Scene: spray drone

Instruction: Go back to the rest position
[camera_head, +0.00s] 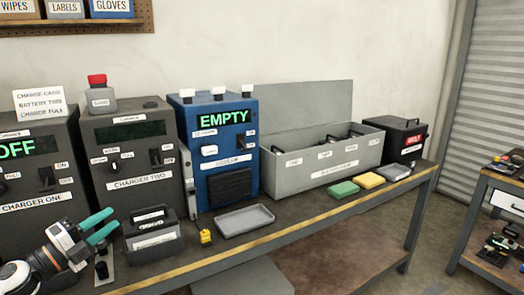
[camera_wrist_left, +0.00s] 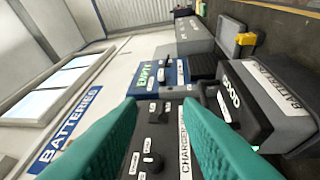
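My left gripper (camera_head: 112,221) comes in from the lower left in the head view, with two teal fingers. The fingers are apart with nothing between them. In the left wrist view the open fingers (camera_wrist_left: 160,108) stand before the face of charger two (camera_head: 128,154). A dark grey battery with a handle (camera_head: 152,236) stands upright on the bench in front of charger two, right of the fingers. It also shows in the left wrist view (camera_wrist_left: 262,132), beside the right-hand finger and not gripped. My right gripper is in neither view.
The workbench (camera_head: 290,232) also holds charger one (camera_head: 45,195), a blue unit reading EMPTY (camera_head: 219,122), an empty grey tray (camera_head: 244,220), an open grey box (camera_head: 300,164), coloured pads and a black box (camera_head: 396,140). A second table (camera_head: 485,183) stands at the right across open floor.

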